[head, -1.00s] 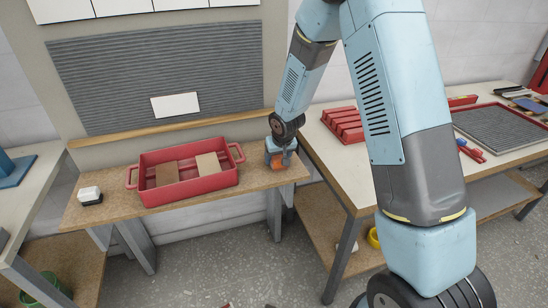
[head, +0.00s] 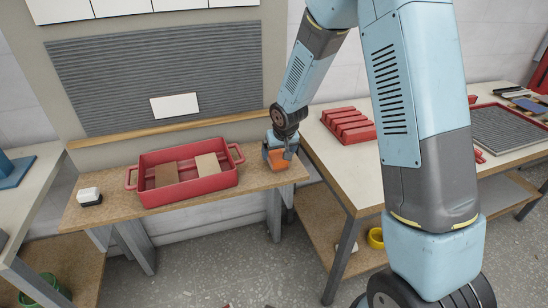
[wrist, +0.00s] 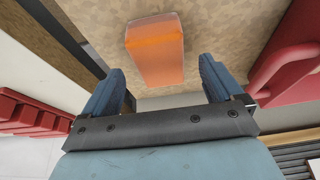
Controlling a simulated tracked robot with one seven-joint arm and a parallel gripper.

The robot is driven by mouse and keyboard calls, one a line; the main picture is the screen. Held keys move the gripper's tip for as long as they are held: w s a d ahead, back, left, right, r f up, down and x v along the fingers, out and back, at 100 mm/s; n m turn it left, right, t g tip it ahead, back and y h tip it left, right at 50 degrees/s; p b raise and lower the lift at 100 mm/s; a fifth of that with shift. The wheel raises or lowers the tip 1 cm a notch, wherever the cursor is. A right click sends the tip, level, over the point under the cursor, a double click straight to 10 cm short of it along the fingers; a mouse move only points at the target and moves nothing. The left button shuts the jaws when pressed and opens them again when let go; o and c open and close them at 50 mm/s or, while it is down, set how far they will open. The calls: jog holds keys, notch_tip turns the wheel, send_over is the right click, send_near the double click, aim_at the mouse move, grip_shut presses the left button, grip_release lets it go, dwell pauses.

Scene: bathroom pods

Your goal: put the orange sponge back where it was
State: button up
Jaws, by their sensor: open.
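The orange sponge (head: 275,161) is at the right end of the narrow wooden bench, just right of the red tray. In the wrist view the sponge (wrist: 155,48) is a block lying in line with the gap between my fingers. My gripper (head: 284,148) is over the right end of the bench, close beside the sponge, and partly hides it in the head view. In the wrist view my gripper (wrist: 160,74) has its two blue fingers wide apart, with clear space on both sides of the sponge; neither finger touches it.
A white-and-black brush-like item (head: 89,196) is at the bench's left end. A white-topped table (head: 335,150) with a red ribbed block (head: 348,124) stands close on the right.

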jog(key=s+d+r+m, duration=0.1)
jog(key=s+d+r, duration=0.4)
jog(key=r, duration=0.3)
jog(key=s+d+r+t+h, duration=0.1)
jog(key=s+d+r, duration=0.3)
jog(key=r, duration=0.4)
jog(key=s+d+r+m, duration=0.1)
jog(key=s+d+r, duration=0.4)
jog(key=r, duration=0.3)
jog(key=s+d+r, duration=0.2)
jog(key=s+r, duration=0.1)
jog(key=s, duration=0.6)
jog(key=s+d+r+m, duration=0.1)
jog(key=s+d+r, duration=0.2)
jog(key=s, duration=0.6)
jog(key=shift+s+d+r, duration=0.15)
jog(key=shift+s, duration=0.1)
